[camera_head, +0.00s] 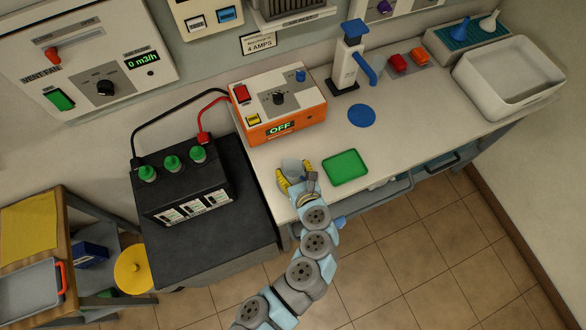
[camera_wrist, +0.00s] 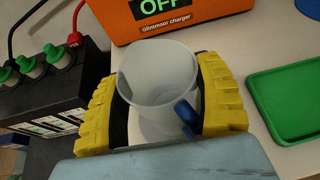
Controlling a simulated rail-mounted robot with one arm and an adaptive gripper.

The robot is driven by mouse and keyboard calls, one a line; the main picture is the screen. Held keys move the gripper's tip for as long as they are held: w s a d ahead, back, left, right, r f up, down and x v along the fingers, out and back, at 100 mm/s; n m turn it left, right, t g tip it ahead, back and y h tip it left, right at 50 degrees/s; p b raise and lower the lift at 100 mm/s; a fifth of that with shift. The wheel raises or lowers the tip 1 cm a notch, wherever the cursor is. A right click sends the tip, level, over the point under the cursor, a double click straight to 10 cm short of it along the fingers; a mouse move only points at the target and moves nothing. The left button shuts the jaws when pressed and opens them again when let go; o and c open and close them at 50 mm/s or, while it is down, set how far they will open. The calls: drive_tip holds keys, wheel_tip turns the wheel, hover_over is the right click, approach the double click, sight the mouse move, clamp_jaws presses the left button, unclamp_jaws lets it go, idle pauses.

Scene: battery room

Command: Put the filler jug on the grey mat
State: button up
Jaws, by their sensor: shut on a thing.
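The filler jug, a whitish cup with a blue handle (camera_wrist: 160,80), is between the yellow fingers of my gripper (camera_head: 297,178). In the wrist view, the fingers press on both sides of the jug and I look into its open top. In the head view, only a pale part of the jug (camera_head: 291,165) shows. It is over the bench's front left edge, below the orange charger; its height above the bench is unclear. No mat that is plainly grey stands out; a dark grey surface (camera_head: 232,235) lies in front of the black battery.
A green tray (camera_head: 345,168) lies just right of my gripper. The orange charger (camera_head: 278,103) stands behind it, with cables to the black battery (camera_head: 180,185) at left. A blue disc (camera_head: 361,115) and a white bin (camera_head: 508,78) are farther right. Some bench is bare.

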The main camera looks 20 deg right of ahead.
drive_tip(key=o, duration=1.2)
drive_tip(key=shift+o, duration=0.2)
drive_tip(key=shift+s+r, duration=0.25)
drive_tip(key=shift+s, duration=0.15)
drive_tip(key=p+v, duration=0.1)
drive_tip(key=v, duration=1)
drive_tip(key=shift+p, duration=0.35)
drive_tip(key=shift+r, duration=0.1)
